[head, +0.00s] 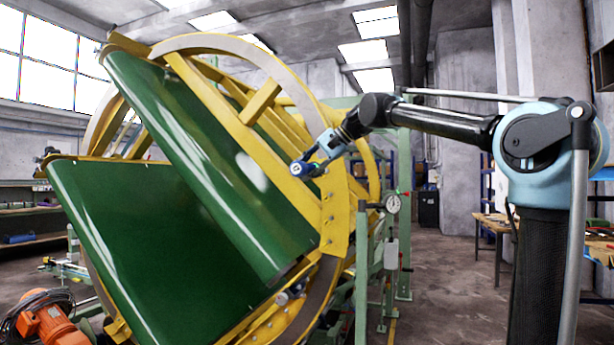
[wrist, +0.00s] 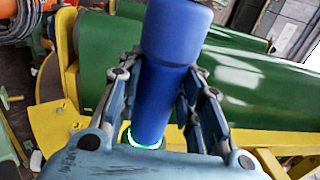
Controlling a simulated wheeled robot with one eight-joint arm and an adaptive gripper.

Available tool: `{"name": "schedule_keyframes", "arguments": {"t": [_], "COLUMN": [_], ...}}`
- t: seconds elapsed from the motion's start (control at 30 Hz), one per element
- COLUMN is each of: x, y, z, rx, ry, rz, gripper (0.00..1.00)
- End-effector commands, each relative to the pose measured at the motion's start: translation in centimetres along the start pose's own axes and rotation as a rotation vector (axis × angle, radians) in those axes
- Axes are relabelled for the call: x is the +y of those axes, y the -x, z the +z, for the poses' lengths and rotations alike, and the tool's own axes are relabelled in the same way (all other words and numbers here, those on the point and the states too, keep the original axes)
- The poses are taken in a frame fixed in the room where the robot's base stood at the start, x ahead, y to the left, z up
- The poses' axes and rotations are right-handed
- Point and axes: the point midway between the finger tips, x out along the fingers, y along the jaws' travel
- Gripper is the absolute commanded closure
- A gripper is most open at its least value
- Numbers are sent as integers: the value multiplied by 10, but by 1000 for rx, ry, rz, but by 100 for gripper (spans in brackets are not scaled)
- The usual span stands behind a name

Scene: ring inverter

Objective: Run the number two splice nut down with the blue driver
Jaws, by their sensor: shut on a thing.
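My gripper (head: 318,156) is shut on the blue driver (head: 303,169), in front of the yellow ring (head: 338,205) of the inverter. In the wrist view my gripper's fingers (wrist: 160,78) close on both sides of the driver's blue body (wrist: 165,95). A green-lit band shows at the driver's lower end, partly behind my gripper. A yellow splice plate (head: 335,222) with several small fasteners sits on the ring below the driver in the head view. I cannot tell which nut is number two, or whether the driver touches one.
Green curved panels (head: 195,160) fill the inverter left of my gripper. A dial gauge (head: 392,203) stands on a green frame to the right. An orange motor (head: 55,318) is at lower left. Open floor (head: 450,290) lies between the frame and my arm's column.

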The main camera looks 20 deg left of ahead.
Motion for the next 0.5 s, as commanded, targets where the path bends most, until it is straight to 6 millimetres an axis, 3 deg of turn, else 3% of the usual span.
{"name": "schedule_keyframes", "arguments": {"t": [0.27,0.5], "x": [0,0], "y": [0,0], "z": [-4,-20], "rx": [1,2], "ry": [0,-2], "rz": [-1,-1], "gripper": [98,98]}}
